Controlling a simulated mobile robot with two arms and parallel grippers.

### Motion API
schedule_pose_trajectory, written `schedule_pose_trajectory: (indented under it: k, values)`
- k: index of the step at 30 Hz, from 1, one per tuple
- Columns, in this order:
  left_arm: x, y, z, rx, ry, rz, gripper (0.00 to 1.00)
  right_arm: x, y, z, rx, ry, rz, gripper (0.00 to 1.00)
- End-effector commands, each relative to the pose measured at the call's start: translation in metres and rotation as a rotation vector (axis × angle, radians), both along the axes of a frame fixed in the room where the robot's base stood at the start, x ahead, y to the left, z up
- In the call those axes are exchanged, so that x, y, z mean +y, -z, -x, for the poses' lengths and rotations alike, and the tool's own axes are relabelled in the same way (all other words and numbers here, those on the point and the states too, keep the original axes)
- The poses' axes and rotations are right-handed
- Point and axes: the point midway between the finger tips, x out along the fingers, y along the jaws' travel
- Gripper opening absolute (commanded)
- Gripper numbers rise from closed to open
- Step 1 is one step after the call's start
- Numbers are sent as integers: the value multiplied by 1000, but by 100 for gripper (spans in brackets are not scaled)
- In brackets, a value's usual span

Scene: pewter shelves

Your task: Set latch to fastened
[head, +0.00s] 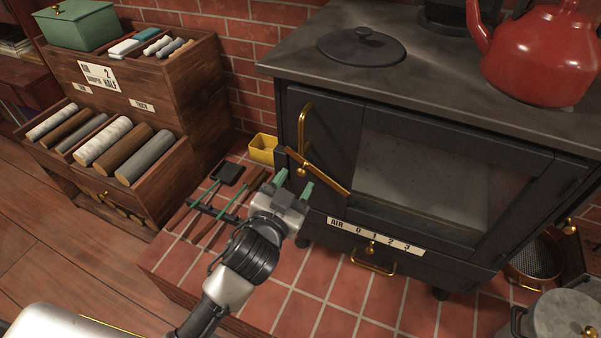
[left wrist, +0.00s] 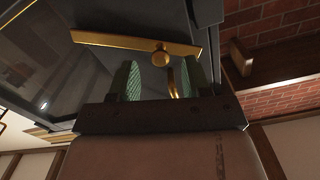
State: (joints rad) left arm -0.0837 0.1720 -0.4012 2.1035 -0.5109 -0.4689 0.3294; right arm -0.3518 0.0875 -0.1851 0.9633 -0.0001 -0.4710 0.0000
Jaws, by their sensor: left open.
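The latch (head: 330,178) is a brass bar on the left part of the black stove door (head: 326,150). It slants from upper left to lower right and has a round pivot knob. My left gripper (head: 293,184) is open and empty just in front of and below the bar's left part. In the left wrist view the latch bar (left wrist: 118,41) lies just beyond the fingertips (left wrist: 161,76), with its knob between their lines. I cannot tell whether a finger touches it. My right gripper is not in view.
A curved brass handle (head: 304,125) stands above the latch. An air slider (head: 370,248) and lower brass handle (head: 373,268) sit below the door. Fire tools (head: 222,205) and a yellow box (head: 262,149) are left of the stove. A red kettle (head: 545,55) stands on top.

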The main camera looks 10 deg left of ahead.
Motion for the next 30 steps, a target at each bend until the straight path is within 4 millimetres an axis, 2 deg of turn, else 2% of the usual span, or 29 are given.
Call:
schedule_pose_trajectory:
  k: [3, 7, 17, 20, 27, 30]
  values:
    - [-3, 0, -18, -2, -1, -2, 48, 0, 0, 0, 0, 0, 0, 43]
    - [-6, 0, -29, 0, -1, -1, 48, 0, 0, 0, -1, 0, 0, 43]
    - [-7, 0, -33, 1, 0, 0, 48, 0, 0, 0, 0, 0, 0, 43]
    - [-6, 0, -33, 1, 0, 0, 36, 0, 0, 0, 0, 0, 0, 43]
    - [-6, 0, -33, 0, 0, 0, 0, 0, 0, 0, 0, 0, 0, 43]
    - [-6, 0, -33, 0, 0, 0, 0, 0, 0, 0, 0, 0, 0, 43]
